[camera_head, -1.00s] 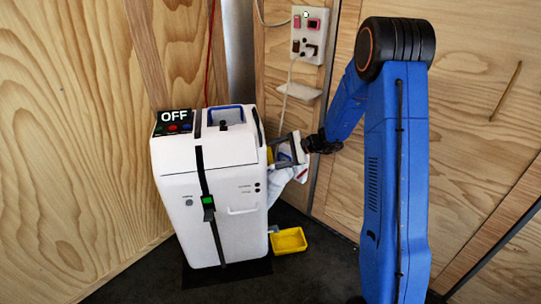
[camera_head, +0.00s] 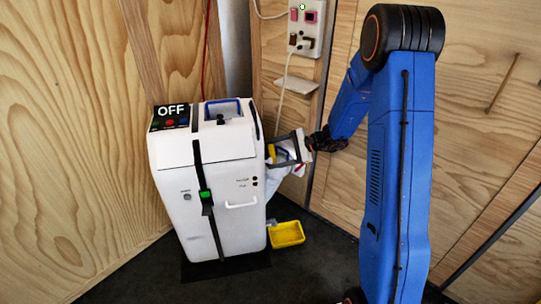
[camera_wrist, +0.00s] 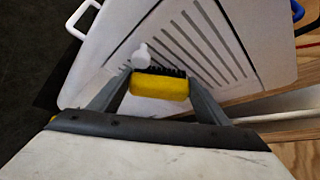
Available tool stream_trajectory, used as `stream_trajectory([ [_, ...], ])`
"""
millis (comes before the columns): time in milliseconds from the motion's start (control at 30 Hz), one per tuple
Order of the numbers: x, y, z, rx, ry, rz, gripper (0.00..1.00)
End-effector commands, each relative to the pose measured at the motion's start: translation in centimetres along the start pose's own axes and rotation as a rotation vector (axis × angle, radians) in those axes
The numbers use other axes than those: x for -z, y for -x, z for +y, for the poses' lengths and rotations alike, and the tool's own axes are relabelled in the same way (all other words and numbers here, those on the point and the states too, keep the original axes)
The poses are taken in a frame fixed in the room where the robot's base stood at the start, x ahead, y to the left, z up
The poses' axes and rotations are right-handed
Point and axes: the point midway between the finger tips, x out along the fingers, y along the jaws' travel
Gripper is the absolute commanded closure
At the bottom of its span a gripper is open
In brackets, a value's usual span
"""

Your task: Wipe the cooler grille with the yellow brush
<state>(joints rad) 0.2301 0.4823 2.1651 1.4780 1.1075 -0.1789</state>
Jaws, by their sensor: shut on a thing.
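The white cooler (camera_head: 215,180) stands upright in the corner with an OFF sign on its top. Its grille (camera_wrist: 205,45), a panel of dark slanted slots, shows in the wrist view. My gripper (camera_wrist: 158,84) is shut on the yellow brush (camera_wrist: 160,87), its dark bristles facing the grille. The bristles overlap the lower part of the slots in the picture, but I cannot tell whether they touch. A small white knob (camera_wrist: 141,56) sits just beyond the brush. In the head view my gripper (camera_head: 283,150) is at the cooler's right side, and the brush (camera_head: 271,152) is partly hidden.
A yellow tray (camera_head: 287,234) lies on the dark floor right of the cooler. A wall socket panel (camera_head: 307,25) with a white cable is behind, above a small white shelf (camera_head: 296,86). Wooden walls close in the corner. A black strap with a green buckle (camera_head: 206,197) crosses the cooler's front.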

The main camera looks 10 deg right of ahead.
Motion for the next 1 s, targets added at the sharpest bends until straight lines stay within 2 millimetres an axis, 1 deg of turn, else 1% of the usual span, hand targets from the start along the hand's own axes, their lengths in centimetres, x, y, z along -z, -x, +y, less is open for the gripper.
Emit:
stream_trajectory([
  [500,2.3,3.5,-0.1,0.001,0.000,0.001,0.51],
  [667,2.6,4.0,0.0,0.001,0.000,0.001,0.51],
  [1000,2.7,4.1,-0.1,0.001,0.000,0.001,0.51],
])
